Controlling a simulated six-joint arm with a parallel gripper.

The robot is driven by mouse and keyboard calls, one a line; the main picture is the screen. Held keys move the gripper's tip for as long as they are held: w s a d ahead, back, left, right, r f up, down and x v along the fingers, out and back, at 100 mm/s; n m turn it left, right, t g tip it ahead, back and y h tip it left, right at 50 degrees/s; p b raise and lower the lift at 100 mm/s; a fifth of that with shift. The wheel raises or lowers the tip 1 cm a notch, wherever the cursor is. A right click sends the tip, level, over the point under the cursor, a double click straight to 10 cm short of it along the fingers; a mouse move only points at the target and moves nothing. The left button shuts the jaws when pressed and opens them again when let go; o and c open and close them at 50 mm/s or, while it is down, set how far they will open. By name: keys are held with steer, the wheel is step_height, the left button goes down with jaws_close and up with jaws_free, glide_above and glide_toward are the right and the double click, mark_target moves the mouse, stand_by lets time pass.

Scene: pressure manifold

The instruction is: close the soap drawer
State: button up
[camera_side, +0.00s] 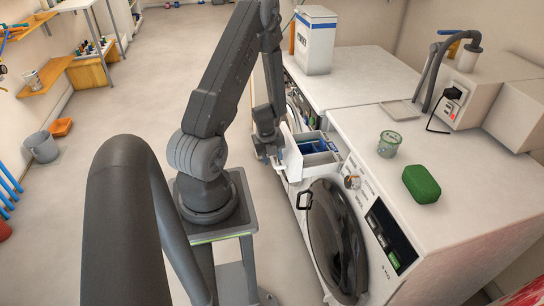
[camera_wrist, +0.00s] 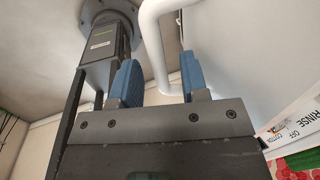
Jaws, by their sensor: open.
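The soap drawer (camera_side: 317,159) is pulled out of the front of the nearer washing machine (camera_side: 400,200). Its compartments show, with blue inside. My gripper (camera_side: 273,158) is at the outer face of the drawer front, small and partly hidden in the side view. In the wrist view my gripper (camera_wrist: 160,85) is open, with two blue fingers apart. A white curved bar (camera_wrist: 152,45), seemingly the drawer's handle, appears between the fingers; I cannot tell whether they touch it. A pale panel (camera_wrist: 260,55), seemingly the drawer front, fills the right.
Below the drawer is the round dark washer door (camera_side: 335,240) with its handle (camera_side: 304,200). A knob (camera_side: 352,182) is close to the drawer's right. A green soap block (camera_side: 421,184) and a small tub (camera_side: 389,144) stand on top.

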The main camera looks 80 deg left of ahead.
mark_target(319, 150)
steer(key=shift+c, duration=0.3)
jaws_close()
steer(key=shift+w, duration=0.15)
steer(key=w, duration=1.6)
steer(key=shift+w, duration=0.3)
steer(key=shift+o, duration=0.3)
jaws_free()
steer(key=shift+s, duration=0.15)
